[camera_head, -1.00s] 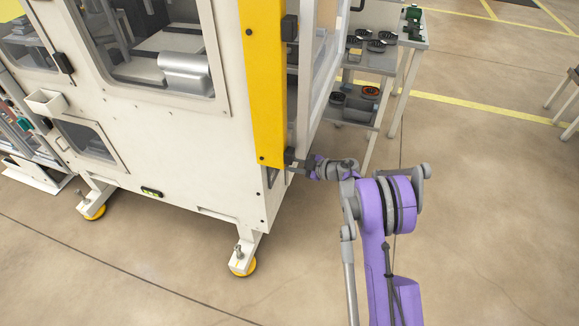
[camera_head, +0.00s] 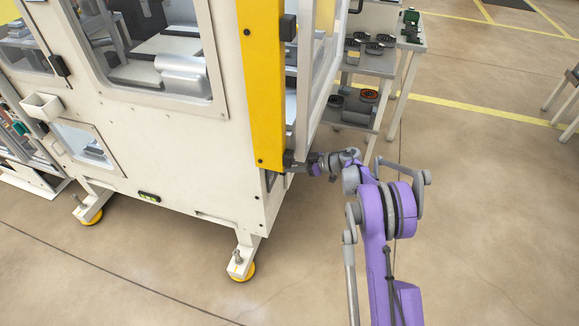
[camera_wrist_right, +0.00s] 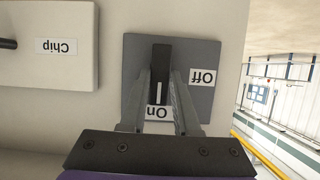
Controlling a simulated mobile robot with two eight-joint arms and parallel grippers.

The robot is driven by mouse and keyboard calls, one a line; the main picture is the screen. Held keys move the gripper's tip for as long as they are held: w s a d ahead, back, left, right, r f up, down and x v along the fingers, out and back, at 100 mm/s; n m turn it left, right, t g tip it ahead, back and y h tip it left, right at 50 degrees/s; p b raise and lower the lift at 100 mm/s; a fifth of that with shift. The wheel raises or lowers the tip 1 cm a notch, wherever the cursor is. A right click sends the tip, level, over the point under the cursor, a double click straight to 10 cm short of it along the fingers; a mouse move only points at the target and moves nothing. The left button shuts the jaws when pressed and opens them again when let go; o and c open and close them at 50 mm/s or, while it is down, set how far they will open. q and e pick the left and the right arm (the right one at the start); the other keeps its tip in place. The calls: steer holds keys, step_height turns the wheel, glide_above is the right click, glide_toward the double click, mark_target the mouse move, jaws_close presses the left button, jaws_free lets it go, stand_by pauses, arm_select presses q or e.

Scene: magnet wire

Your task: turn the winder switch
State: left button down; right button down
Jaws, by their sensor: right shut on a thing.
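The winder switch shows in the right wrist view as a grey plate (camera_wrist_right: 202,62) with a black knob (camera_wrist_right: 160,62). The plate has an "Off" label (camera_wrist_right: 203,77) at the right and an "On" label (camera_wrist_right: 158,112) below; both look upside down. The knob's white line points down at "On". My right gripper (camera_wrist_right: 161,80) is shut on the knob, one finger on each side. In the head view the right gripper (camera_head: 292,168) is at the machine's side, by the foot of the yellow post; the switch is hidden there. My left gripper is not in view.
The white machine (camera_head: 170,190) stands on yellow-footed legs. A grey table (camera_head: 372,62) with parts stands behind my right arm.

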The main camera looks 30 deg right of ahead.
stand_by(0.3)
steer(key=c, duration=0.6)
jaws_free()
steer(key=shift+c, duration=0.2)
steer(key=p+v, duration=0.2)
steer(key=v, duration=0.8)
steer(key=shift+s+d+r, duration=0.2)
steer(key=shift+s+r, duration=0.05)
steer(key=shift+s, duration=0.05)
steer(key=shift+d, duration=0.1)
